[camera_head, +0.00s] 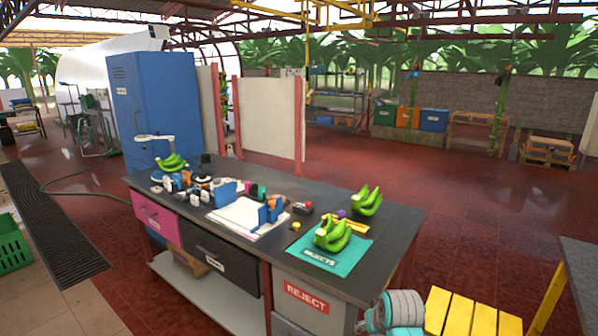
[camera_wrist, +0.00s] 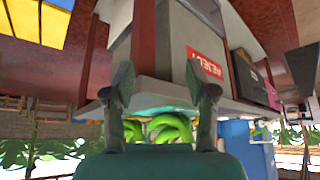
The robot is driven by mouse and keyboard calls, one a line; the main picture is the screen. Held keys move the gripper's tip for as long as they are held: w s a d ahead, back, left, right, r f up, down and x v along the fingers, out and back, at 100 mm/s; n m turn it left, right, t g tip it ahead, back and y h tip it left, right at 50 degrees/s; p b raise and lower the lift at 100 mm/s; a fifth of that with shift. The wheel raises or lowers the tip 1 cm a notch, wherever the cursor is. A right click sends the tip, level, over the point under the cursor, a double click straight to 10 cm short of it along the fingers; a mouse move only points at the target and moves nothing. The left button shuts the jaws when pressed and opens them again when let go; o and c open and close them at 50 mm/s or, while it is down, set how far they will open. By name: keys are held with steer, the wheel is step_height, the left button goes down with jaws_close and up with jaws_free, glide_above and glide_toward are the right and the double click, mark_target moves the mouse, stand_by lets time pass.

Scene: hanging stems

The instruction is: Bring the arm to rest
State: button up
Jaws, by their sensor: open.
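My gripper (camera_wrist: 157,82) shows in the wrist view with its two grey fingers spread apart and nothing between them. The wrist picture is upside down. Green bananas (camera_wrist: 172,128) and the edge of the dark-topped table (camera_wrist: 160,93) show beyond the fingers, apart from them. In the head view, part of my arm, white and teal, shows at the bottom edge, right of the table (camera_head: 392,232). The gripper itself cannot be made out there.
A green banana bunch (camera_head: 332,235) lies on the teal REJECTS mat (camera_head: 345,258); another (camera_head: 367,200) lies behind it. A grey REJECT bin (camera_head: 305,305) is under the table's near end. A yellow slatted stand (camera_head: 470,315) and a grey table (camera_head: 580,262) are at right.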

steer(key=s+f+t, duration=0.2)
steer(key=s+f, duration=1.2)
steer(key=s+f+t, duration=0.2)
steer(key=s+f, duration=0.1)
steer(key=s, duration=1.3)
steer(key=s+r+t, duration=0.2)
steer(key=s+r, duration=0.7)
steer(key=s, duration=0.4)
steer(key=s+r+m+t, duration=0.1)
steer(key=s+r+t, duration=0.1)
steer(key=s+r, duration=0.7)
steer(key=s, duration=0.4)
steer(key=shift+s+a+r+t+h, duration=0.25)
steer(key=shift+t+h, duration=0.05)
